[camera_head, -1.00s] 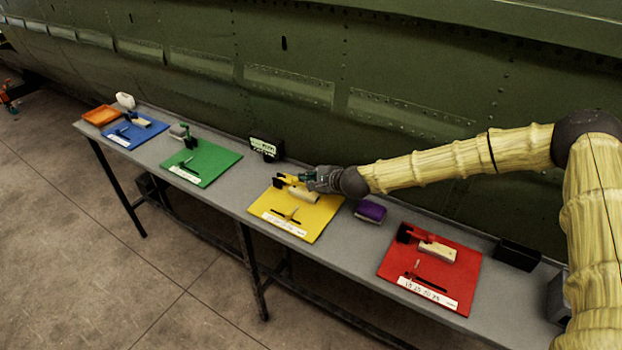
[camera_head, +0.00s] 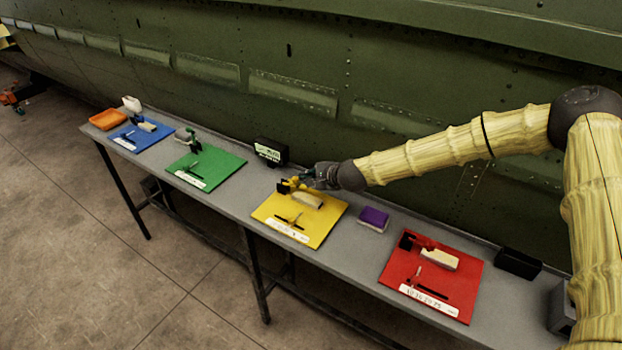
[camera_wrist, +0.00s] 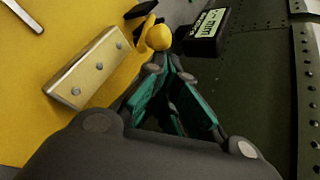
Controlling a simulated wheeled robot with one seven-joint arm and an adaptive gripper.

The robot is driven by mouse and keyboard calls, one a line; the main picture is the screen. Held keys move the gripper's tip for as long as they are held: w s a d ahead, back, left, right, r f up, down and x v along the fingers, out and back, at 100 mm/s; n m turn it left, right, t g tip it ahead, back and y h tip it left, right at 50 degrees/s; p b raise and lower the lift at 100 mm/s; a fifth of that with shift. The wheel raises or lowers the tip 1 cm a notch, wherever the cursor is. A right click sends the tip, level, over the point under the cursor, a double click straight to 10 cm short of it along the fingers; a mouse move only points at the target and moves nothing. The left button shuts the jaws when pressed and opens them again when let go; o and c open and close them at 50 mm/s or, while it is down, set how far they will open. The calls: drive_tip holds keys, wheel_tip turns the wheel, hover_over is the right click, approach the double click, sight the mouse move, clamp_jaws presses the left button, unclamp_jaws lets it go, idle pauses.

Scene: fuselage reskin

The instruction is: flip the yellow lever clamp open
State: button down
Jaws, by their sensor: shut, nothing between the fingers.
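The yellow lever clamp (camera_head: 290,184) stands at the back left of the yellow board (camera_head: 318,227), beside a pale block (camera_head: 308,199). In the wrist view its round yellow knob (camera_wrist: 159,37) is right at my fingertips, with black clamp parts (camera_wrist: 141,10) behind it. My gripper (camera_head: 312,178) is above the back edge of the yellow board. In the wrist view my gripper (camera_wrist: 165,62) is shut, with its tips against or just short of the knob; I cannot tell if they touch. Most of the clamp's base is hidden.
A black box with a display (camera_head: 270,151) stands behind the clamp, near my fingers in the wrist view (camera_wrist: 206,34). A purple block (camera_head: 373,217) lies right of the yellow board. Red (camera_head: 440,283) and green (camera_head: 206,165) boards flank it. The green fuselage wall rises behind the bench.

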drive_tip(key=shift+w+a+r+g+h, duration=0.1)
drive_tip(key=shift+a+r+g+h, duration=0.1)
drive_tip(key=shift+r+g+h, duration=0.1)
drive_tip(key=shift+w+a+r+g+h+p, duration=0.2)
drive_tip(key=shift+w+a+r+h+p, duration=0.15)
drive_tip(key=shift+a+r+p, duration=0.3)
drive_tip(key=shift+w+a+r+g+h+p, duration=0.25)
drive_tip(key=shift+w+a+r+p, duration=0.15)
drive_tip(key=shift+r, duration=0.3)
drive_tip(key=shift+w+a+r+b, duration=0.1)
drive_tip(key=shift+w+a+r, duration=0.15)
drive_tip(key=shift+w+a, duration=0.35)
drive_tip(key=shift+w+a+r+b, duration=0.15)
drive_tip(key=shift+w+a+r, duration=0.1)
drive_tip(key=shift+a, duration=0.65)
drive_tip(key=shift+w+a+r+b, duration=0.1)
drive_tip(key=shift+w+a+r, duration=0.15)
drive_tip(key=shift+w+a, duration=0.35)
drive_tip(key=shift+s+a+r, duration=0.1)
drive_tip(key=shift+s+a, duration=0.05)
drive_tip(key=shift+r+p, duration=0.5)
drive_tip(key=shift+r, duration=0.2)
drive_tip(key=shift+r, duration=0.1)
